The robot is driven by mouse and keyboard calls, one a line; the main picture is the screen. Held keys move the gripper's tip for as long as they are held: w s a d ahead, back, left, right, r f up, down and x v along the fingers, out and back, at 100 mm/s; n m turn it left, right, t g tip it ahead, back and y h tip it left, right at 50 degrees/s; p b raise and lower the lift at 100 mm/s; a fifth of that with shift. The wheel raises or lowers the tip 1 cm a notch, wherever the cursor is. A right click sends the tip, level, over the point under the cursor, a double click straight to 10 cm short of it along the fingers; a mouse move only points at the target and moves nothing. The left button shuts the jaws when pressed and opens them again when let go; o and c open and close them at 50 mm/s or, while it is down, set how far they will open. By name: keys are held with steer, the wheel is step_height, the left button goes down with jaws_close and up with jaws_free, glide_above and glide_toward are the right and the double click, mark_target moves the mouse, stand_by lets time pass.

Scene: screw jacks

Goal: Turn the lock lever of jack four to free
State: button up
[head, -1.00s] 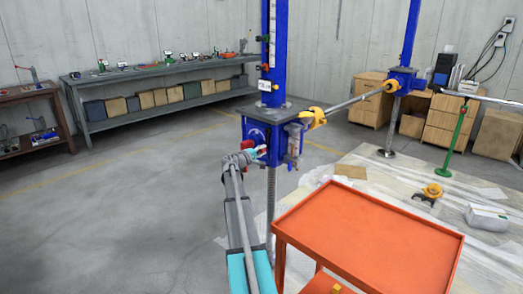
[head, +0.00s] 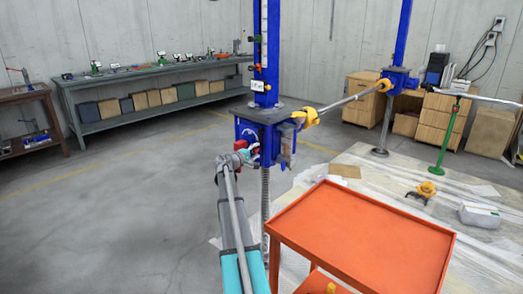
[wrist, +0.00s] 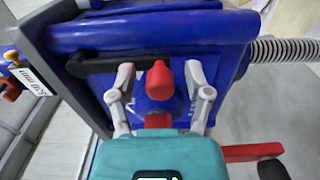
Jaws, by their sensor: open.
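A jack with a blue gear housing (head: 262,143) and a tall blue column stands in the middle of the head view. Its label is too small to read there. In the wrist view the blue housing (wrist: 150,35) fills the upper part, with a red lever (wrist: 158,80) standing out from its face. My gripper (wrist: 159,74) is open, one finger on each side of the red lever's end, with gaps showing on both sides. In the head view my gripper (head: 243,157) is at the near left side of the housing, partly hidden.
A black bar (wrist: 98,64) lies across the housing, close to my left finger. A red arm with a black end (wrist: 250,153) is at lower right. An orange cart (head: 360,235) stands right of the jack. A shaft (head: 347,100) runs to another jack behind.

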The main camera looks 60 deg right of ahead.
steer(key=shift+w+a, duration=0.2)
steer(key=shift+a, duration=0.3)
steer(key=w+a, duration=0.1)
steer(key=a, duration=1)
steer(key=shift+w, duration=0.15)
steer(key=a+f+t+y, duration=0.1)
steer(key=a+f+y, duration=0.3)
steer(key=a, duration=0.8)
steer(key=a+f+t+y, duration=0.1)
steer(key=a+f+y, duration=0.3)
steer(key=a, duration=0.7)
steer(key=a+f+t+y, duration=0.15)
steer(key=a+f, duration=0.45)
steer(key=a, duration=0.6)
steer(key=s+a+f+n+y, duration=0.1)
steer(key=s+a+f+y, duration=0.15)
steer(key=a, duration=0.65)
steer(key=s+a+f+y, duration=0.1)
steer(key=s+a+y, duration=0.25)
steer(key=a, duration=0.55)
steer(key=s+a+f+n+y, duration=0.15)
steer(key=s+a, duration=0.25)
steer(key=a, duration=0.6)
step_height(320, 180, up, 22)
steer(key=p, duration=2.1)
steer(key=shift+d+m+g+y+p, duration=0.3)
steer(key=shift+m+g+y+p, duration=0.05)
steer(key=shift+g+y, duration=0.1)
